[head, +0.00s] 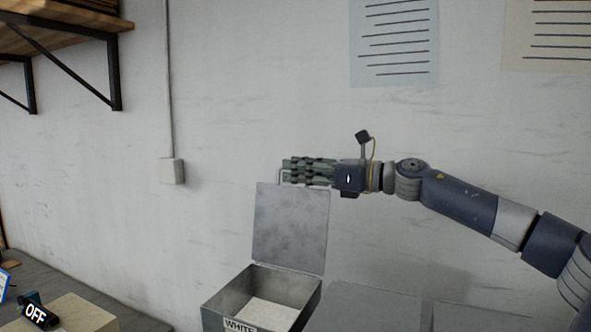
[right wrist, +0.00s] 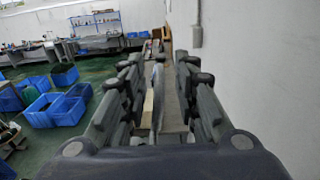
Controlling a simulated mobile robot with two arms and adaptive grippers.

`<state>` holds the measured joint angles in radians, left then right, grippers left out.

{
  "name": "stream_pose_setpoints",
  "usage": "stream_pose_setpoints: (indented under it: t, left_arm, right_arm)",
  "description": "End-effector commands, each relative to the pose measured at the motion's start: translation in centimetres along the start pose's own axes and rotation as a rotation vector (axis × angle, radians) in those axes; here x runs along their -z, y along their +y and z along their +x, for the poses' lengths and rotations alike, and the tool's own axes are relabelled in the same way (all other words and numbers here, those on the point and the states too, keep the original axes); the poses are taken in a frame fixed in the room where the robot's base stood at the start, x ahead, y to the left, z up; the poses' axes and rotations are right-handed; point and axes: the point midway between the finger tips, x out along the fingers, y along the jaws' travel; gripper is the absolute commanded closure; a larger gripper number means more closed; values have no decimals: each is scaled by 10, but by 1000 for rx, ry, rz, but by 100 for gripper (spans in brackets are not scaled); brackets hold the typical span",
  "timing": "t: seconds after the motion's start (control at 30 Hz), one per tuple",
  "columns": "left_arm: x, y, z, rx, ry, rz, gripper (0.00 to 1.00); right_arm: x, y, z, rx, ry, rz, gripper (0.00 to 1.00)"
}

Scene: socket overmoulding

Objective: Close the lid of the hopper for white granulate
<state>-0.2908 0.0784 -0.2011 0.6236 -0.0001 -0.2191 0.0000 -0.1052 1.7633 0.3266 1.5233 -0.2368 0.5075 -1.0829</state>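The hopper for white granulate (head: 222,308) is a grey metal box at the bottom centre of the head view, with a label reading "WHITE". Pale granulate (head: 268,313) shows inside it. Its grey lid (head: 291,228) stands open, about upright, at the back of the box. My right gripper (head: 284,171) is just above the lid's top edge, its fingers pointing left. In the right wrist view the fingers (right wrist: 160,75) are spread apart with a gap between them. I cannot tell whether they touch the lid. My left gripper is not in view.
Flat grey covers (head: 370,303) lie to the right of the hopper, below my right arm. The wall (head: 230,90) is close behind. A shelf (head: 60,38) hangs at upper left.

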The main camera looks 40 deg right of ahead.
Motion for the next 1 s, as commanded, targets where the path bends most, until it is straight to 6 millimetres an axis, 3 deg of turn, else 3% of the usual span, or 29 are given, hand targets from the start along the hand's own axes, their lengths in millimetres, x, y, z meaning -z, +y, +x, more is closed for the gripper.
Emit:
stream_pose_setpoints:
  t: [0.07,0.2,0.23,0.63,0.77,1.0]
  left_arm:
    - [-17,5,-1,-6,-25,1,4]
    - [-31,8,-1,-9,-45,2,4]
    - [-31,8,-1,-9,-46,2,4]
    - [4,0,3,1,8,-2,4]
    - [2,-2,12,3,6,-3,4]
    - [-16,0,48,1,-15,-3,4]
  right_arm:
    - [0,0,0,0,0,0,72]
    - [0,0,0,0,0,0,99]
    - [0,0,0,0,0,0,100]
    - [0,2,0,0,0,-12,100]
    - [1,9,0,1,-3,-44,100]
    - [3,41,-1,0,-4,-186,100]
